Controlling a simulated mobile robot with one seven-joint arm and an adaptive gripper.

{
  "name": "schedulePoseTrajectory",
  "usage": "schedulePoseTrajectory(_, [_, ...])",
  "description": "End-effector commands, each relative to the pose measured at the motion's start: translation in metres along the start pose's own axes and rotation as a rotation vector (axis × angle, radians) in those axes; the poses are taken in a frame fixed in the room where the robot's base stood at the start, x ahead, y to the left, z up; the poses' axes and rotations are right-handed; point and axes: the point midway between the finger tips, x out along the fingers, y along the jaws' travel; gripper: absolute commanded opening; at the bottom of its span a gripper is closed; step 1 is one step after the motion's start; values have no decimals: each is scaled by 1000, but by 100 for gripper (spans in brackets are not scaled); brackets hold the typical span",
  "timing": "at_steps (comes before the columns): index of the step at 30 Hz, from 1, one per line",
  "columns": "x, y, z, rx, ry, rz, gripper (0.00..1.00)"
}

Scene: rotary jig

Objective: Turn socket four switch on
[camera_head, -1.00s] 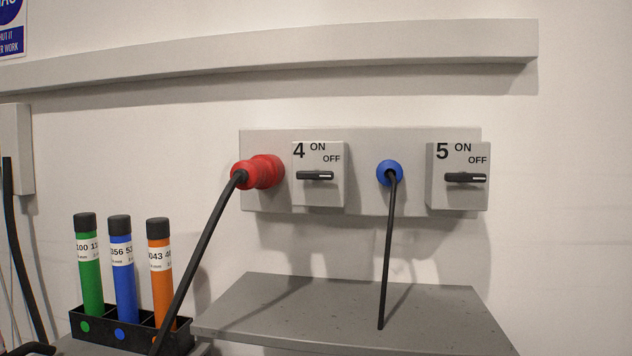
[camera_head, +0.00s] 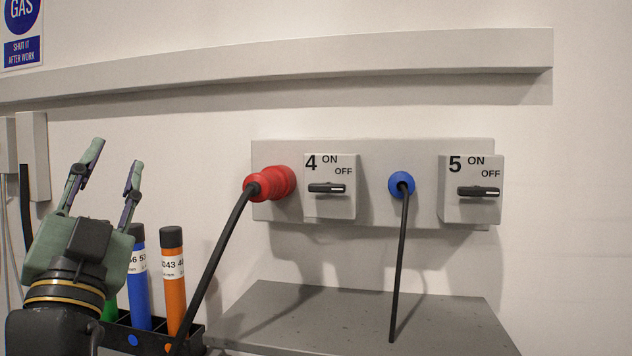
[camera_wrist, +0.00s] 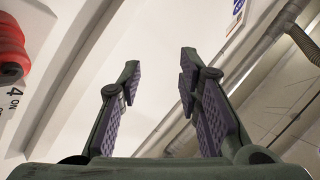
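The socket four switch (camera_head: 326,188) is a black handle with a white mark, lying horizontal on a grey box labelled 4, with ON at the top and OFF at the right. Its marked end points right, below the OFF label. A red plug (camera_head: 270,184) with a black cable sits just left of that box. My gripper (camera_head: 117,165) is open and empty at the left, fingers pointing up, well left of the switch. In the wrist view my gripper (camera_wrist: 158,85) shows both fingers apart, with the red plug (camera_wrist: 12,48) and part of the 4 label at the left edge.
Switch five (camera_head: 479,191) is also horizontal, right of a blue plug (camera_head: 401,185) whose cable hangs down. A grey shelf (camera_head: 330,325) lies below. A black rack (camera_head: 190,340) holds coloured tubes behind my gripper. The wall in front of switch four is clear.

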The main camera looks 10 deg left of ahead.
Motion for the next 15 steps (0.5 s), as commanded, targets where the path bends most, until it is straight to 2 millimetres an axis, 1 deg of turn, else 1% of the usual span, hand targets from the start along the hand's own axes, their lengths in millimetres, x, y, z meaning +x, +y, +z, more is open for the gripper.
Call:
schedulePoseTrajectory(1, [19, 29, -18, 60, 11, 162, 32])
schedulePoseTrajectory(2, [24, 49, -26, 104, 22, 262, 32])
schedulePoseTrajectory(3, [26, 74, -36, 168, 45, 391, 32])
schedulePoseTrajectory(5, [23, 107, -52, 267, 95, 567, 32])
schedulePoseTrajectory(6, [18, 124, -60, 331, 133, 668, 32])
schedulePoseTrajectory(9, [1, 154, -75, 464, 227, 864, 32])
schedulePoseTrajectory(12, [-12, 168, -82, 545, 293, 972, 32])
schedulePoseTrajectory(15, [-17, 175, -84, 576, 321, 1015, 32])
